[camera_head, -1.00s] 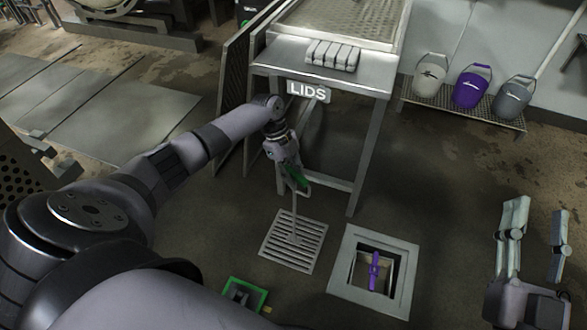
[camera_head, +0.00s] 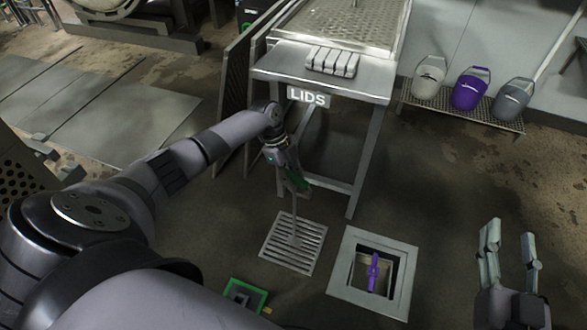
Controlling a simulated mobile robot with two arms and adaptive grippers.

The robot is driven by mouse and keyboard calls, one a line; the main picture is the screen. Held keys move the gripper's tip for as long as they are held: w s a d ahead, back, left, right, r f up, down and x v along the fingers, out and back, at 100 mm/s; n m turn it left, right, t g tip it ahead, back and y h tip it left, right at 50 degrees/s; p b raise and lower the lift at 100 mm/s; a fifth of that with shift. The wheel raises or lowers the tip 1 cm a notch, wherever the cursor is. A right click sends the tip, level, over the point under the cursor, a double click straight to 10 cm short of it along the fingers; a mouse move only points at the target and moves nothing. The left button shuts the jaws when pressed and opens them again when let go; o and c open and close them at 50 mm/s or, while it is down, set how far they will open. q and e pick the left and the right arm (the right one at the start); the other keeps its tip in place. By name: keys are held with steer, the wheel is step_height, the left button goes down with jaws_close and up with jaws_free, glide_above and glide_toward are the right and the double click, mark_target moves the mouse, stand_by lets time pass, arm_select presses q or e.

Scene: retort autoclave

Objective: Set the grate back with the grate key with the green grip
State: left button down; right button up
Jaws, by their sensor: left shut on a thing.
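The grate (camera_head: 292,257) is a square slatted metal plate on the floor, left of the drain opening. The drain opening (camera_head: 408,278) has a pale square frame, and a purple object (camera_head: 373,271) shows inside it. My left gripper (camera_head: 291,180) is shut on the green grip of the grate key (camera_head: 296,214). The key's thin shaft runs down to the middle of the grate; whether it is hooked there I cannot tell. My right gripper (camera_head: 508,250) is open and empty at the lower right, with its fingers apart.
A metal table (camera_head: 372,78) with a LIDS sign (camera_head: 308,96) stands behind the grate, its leg close to the drain. A green-edged item (camera_head: 244,294) lies on the floor at the lower left. Several buckets (camera_head: 470,90) stand on a low rack at the back right.

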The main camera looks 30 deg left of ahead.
arm_select(q)
steer(key=shift+r+n+p, duration=0.1)
steer(key=shift+n+p, duration=0.2)
steer(key=shift+p, duration=0.15)
steer(key=shift+n+t+p, duration=0.4)
steer(key=shift+n+p, duration=0.1)
steer(key=shift+p, duration=0.15)
steer(key=shift+n+p, duration=0.3)
steer(key=shift+p, duration=0.1)
steer(key=shift+n+p, duration=0.3)
arm_select(e)
steer(key=s+d+f+g+h, duration=0.1)
steer(key=s+d+f+g, duration=0.1)
steer(key=s+f+g, duration=0.2)
steer(key=s+d+f+g+h, duration=0.2)
steer(key=s+f+g, duration=0.2)
steer(key=f, duration=0.6)
steer(key=shift+s+d+f+m+g, duration=0.2)
steer(key=shift+s+m+g, duration=0.1)
steer(key=shift+g, duration=0.7)
arm_select(q)
steer(key=shift+d, duration=0.1)
arm_select(e)
steer(key=shift+s, duration=0.2)
